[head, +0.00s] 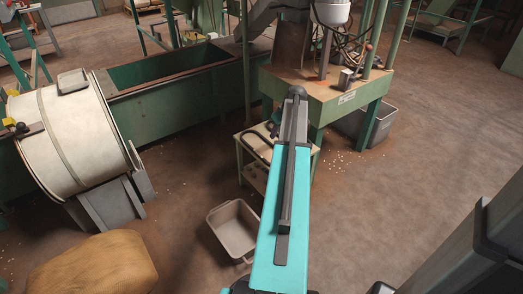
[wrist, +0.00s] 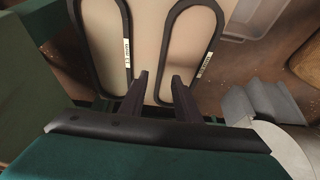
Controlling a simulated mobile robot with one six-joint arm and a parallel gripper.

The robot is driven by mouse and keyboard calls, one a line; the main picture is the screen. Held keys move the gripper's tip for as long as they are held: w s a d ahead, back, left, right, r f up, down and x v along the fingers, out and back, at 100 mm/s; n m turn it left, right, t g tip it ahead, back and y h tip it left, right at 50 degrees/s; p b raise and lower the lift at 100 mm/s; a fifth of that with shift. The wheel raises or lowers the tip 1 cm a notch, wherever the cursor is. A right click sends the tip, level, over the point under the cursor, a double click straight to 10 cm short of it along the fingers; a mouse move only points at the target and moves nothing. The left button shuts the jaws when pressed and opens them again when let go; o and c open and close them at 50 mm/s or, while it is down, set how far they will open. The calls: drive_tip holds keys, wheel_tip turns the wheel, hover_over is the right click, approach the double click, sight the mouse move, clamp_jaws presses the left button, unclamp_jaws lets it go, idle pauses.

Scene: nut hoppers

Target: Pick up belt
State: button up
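Two black belts, each a long narrow loop with a small white label, lie side by side on a cream tabletop (wrist: 146,28) in the wrist view: the left belt (wrist: 128,38) and the right belt (wrist: 166,38). My gripper (wrist: 160,75) is open, its two dark fingers pointing at the tabletop. The near-side strand of the right belt appears between the fingertips; I cannot tell how far above it they are. In the head view, part of a black belt (head: 251,136) shows on a small stand beside the green workbench (head: 343,99). My arm hides the gripper there.
A grey bin (head: 233,231) stands on the floor left of my arm. A white drum (head: 70,140) and a long green trough (head: 150,92) are at the left. A tan sack-like object (head: 95,265) lies at lower left. Floor at the right is fairly clear.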

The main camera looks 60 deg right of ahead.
sight(271, 144)
drive_tip(key=shift+x, duration=1.4)
drive_tip(key=shift+b, duration=0.3)
drive_tip(key=shift+b+x, duration=1.15)
drive_tip(key=shift+x, duration=1.5)
drive_tip(key=shift+a, duration=0.1)
clamp_jaws()
